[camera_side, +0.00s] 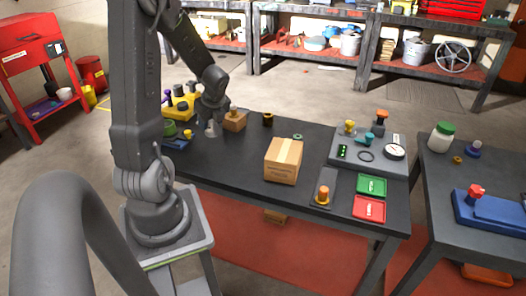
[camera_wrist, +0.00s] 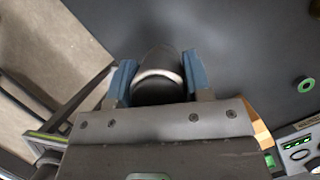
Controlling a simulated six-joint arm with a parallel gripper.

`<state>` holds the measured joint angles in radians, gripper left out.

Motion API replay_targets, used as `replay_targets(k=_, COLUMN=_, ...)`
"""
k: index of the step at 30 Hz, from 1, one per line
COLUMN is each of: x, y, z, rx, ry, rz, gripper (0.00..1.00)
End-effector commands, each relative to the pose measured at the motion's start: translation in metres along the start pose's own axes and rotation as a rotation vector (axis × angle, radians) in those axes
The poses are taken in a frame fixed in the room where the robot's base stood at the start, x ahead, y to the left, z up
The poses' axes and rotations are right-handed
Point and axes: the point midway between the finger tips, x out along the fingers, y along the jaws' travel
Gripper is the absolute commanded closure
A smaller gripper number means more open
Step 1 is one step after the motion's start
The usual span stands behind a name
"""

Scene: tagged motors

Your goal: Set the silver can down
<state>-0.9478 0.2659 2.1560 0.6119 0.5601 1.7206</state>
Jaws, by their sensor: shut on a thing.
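My gripper (camera_wrist: 159,72) has its two blue-padded fingers closed around a round can with a pale, shiny rim (camera_wrist: 158,75), the silver can. In the wrist view the can's body is mostly dark and partly hidden between the fingers. In the side view my gripper (camera_side: 213,112) is over the left back part of the black table (camera_side: 235,155), with the small grey can (camera_side: 211,130) under it. I cannot tell whether the can's base touches the table top.
A larger carton (camera_side: 283,160) stands mid-table. A grey control panel (camera_side: 345,165) is farther right. Bare table lies in front of my gripper.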

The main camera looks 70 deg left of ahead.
Motion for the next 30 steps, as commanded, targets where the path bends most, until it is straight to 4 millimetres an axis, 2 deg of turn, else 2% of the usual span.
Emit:
replay_targets(k=5, x=-0.006, y=-0.011, z=-0.008, rx=0.059, ry=0.007, rz=-0.024, gripper=0.79)
replay_targets(k=8, x=-0.015, y=-0.032, z=-0.027, rx=0.187, ry=0.019, rz=-0.073, gripper=0.79)
replay_targets(k=11, x=-0.029, y=-0.061, z=-0.058, rx=0.376, ry=0.033, rz=-0.149, gripper=0.79)
replay_targets(k=15, x=-0.054, y=-0.098, z=-0.11, rx=0.669, ry=0.039, rz=-0.269, gripper=0.79)
replay_targets(k=18, x=-0.072, y=-0.117, z=-0.145, rx=0.855, ry=0.033, rz=-0.348, gripper=0.79)
replay_targets(k=21, x=-0.088, y=-0.129, z=-0.174, rx=1.005, ry=0.022, rz=-0.412, gripper=0.79)
replay_targets(k=24, x=-0.099, y=-0.136, z=-0.194, rx=1.106, ry=0.01, rz=-0.458, gripper=0.79)
replay_targets(k=30, x=-0.105, y=-0.143, z=-0.221, rx=1.19, ry=0.002, rz=-0.491, gripper=0.79)
